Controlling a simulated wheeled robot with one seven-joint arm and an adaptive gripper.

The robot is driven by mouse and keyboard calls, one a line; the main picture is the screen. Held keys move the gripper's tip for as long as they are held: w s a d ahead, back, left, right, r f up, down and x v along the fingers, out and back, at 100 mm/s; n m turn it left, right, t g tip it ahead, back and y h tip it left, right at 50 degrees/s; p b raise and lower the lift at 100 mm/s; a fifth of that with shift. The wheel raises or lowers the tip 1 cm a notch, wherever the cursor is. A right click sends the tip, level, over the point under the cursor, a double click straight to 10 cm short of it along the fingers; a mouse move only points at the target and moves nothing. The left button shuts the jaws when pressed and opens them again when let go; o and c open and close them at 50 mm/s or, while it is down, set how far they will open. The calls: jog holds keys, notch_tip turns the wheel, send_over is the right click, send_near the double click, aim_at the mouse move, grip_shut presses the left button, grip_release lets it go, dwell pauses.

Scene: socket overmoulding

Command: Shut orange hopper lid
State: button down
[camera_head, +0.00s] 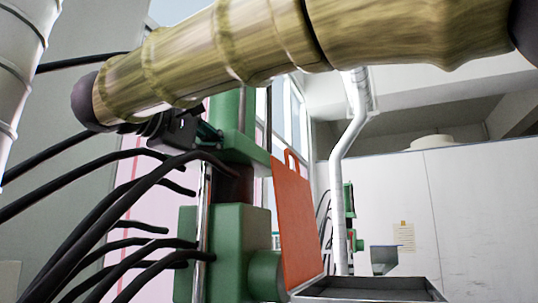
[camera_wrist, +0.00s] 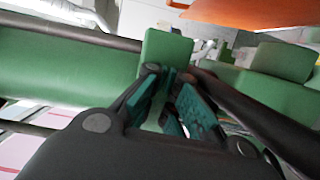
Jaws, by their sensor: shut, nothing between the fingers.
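The orange hopper lid (camera_head: 297,225) stands steeply upright in the head view, with a loop handle at its top. Its lower edge is by the left side of the grey hopper (camera_head: 372,290), whose open top shows. The lid also shows as an orange strip at the top right of the wrist view (camera_wrist: 245,12). My gripper (camera_head: 212,134) is to the left of the lid, next to the green machine column and apart from the lid. In the wrist view my gripper (camera_wrist: 172,78) has its teal fingers together with nothing held, in front of green machine parts.
The green machine (camera_head: 235,240) stands directly left of the lid. Several black cables (camera_head: 110,215) curve into it from the left. A silver pipe (camera_head: 343,150) rises behind the hopper. A white wall (camera_head: 470,200) lies beyond, with open space above the hopper.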

jog(key=p+x, duration=0.1)
jog(key=x, duration=0.1)
jog(key=p+x, duration=0.1)
jog(key=x, duration=0.2)
jog(key=d+r+p+x, duration=0.1)
jog(key=p+x, duration=0.1)
jog(key=x, duration=0.1)
jog(key=shift+s+d, duration=0.1)
jog(key=shift+s, duration=0.25)
jog(key=d, duration=0.1)
jog(key=d+p, duration=0.1)
jog(key=s+d, duration=0.1)
jog(key=shift+d+f+p, duration=0.25)
jog(key=shift+f+p, duration=0.05)
jog(key=shift+p, duration=0.05)
jog(key=shift+d, duration=0.1)
jog(key=shift+f+b, duration=0.1)
jog(key=shift+b, duration=0.2)
